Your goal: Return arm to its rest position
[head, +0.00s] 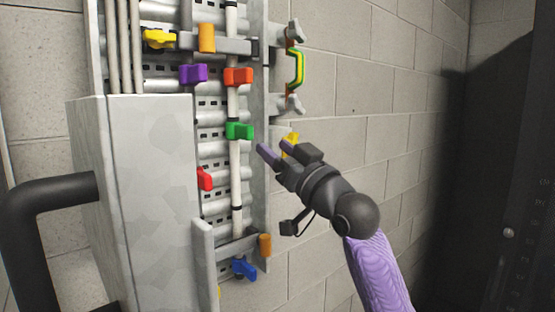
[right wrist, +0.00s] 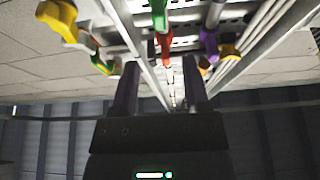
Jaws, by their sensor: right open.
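My right gripper (head: 274,150) is in front of the right edge of the pipe panel, near the green valve handle (head: 239,131) and a yellow handle (head: 290,144) partly behind it. In the right wrist view its two fingers (right wrist: 157,90) stand apart with nothing between them. The purple-sleeved right arm reaches up from the lower right of the head view. The green handle also shows at the top of the right wrist view (right wrist: 159,14). My left gripper is not in view.
The panel carries red (head: 238,77), purple (head: 193,74) and blue (head: 243,268) handles. A green and yellow handle (head: 297,68) stands out at its right. A grey cabinet (head: 148,200) and black pipe (head: 50,193) are left. A dark cabinet (head: 515,190) is right. Bare block wall lies between.

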